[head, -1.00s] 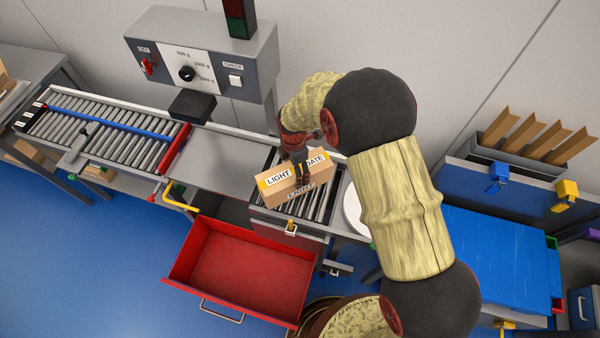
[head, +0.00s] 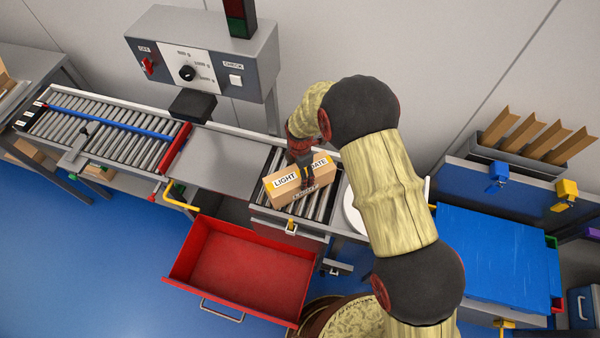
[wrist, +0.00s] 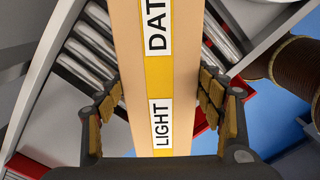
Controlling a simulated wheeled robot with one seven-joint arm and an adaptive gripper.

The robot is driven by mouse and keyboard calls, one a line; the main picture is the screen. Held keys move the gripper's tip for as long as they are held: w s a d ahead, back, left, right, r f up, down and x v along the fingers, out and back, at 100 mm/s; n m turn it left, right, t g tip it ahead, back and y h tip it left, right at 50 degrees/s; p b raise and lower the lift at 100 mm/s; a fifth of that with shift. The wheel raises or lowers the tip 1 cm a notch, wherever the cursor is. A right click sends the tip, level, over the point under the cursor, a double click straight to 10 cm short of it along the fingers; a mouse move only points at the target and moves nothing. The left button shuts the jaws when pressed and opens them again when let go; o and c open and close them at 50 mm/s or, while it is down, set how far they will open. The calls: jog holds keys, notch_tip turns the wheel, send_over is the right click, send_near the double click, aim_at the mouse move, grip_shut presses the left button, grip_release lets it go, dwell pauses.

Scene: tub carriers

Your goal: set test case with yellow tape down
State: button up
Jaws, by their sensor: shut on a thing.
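The test case with yellow tape (head: 285,188) is a cardboard box with a yellow strip and white labels that read LIGHT and, partly covered, DATE. In the head view it is at the short roller section right of the grey plate; I cannot tell whether its underside touches the rollers. My gripper (head: 307,178) comes down from above and is shut on the case across its narrow width. In the wrist view the case (wrist: 135,100) runs between the padded fingers (wrist: 165,110), one on each side. My fingers cover part of the label in the head view.
The short roller section (head: 326,200) lies under and beside the case. The grey plate (head: 222,160), a red stop bar (head: 176,148) and a longer roller conveyor (head: 105,133) are to the left. An open red drawer (head: 240,268) juts out in front. A control box (head: 205,65) stands behind.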

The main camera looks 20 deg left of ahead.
jog(key=o, duration=2.1)
jog(key=shift+f, duration=0.1)
notch_tip(320, 180, up, 12)
